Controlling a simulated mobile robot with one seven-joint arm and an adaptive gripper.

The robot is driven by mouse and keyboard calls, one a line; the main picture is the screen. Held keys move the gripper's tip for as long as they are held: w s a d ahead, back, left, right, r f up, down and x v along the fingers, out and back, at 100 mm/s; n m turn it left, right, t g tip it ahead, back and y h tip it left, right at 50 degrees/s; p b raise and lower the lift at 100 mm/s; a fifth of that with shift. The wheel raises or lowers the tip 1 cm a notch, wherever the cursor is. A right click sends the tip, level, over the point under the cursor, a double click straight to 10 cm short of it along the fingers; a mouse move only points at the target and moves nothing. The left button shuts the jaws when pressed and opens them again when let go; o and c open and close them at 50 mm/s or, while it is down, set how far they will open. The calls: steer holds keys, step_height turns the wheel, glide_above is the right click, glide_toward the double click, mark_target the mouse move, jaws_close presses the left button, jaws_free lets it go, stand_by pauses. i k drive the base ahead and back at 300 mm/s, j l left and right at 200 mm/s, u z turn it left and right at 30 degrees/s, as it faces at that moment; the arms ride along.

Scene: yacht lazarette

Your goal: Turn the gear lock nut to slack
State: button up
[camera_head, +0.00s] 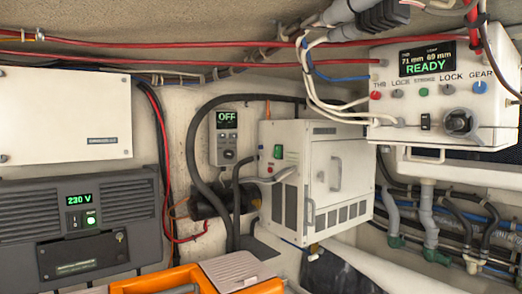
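The white control box (383,108) hangs at the upper right. Its display (427,59) reads "READY" in green, with what looks like "71 mm" and "69 mm" above. A row of labels below it includes LOCK twice, STROKE and GEAR. A small pale nut or knob (449,88) sits under the right LOCK label, beside the blue GEAR knob (479,87). Its turned position is too small to tell. A second small pale one (397,94) sits under the left LOCK label, between a red knob (376,95) and a green button (423,91). My gripper is not in view.
White cables (312,90) loop into the control box's left side; a red cable (473,25) runs above it. A large dark knob (459,122) protrudes below. A white cabinet (335,170) stands left of it. An orange case (185,279) is at the bottom.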

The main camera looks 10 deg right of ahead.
mark_target(448, 89)
steer(key=z, duration=1.5)
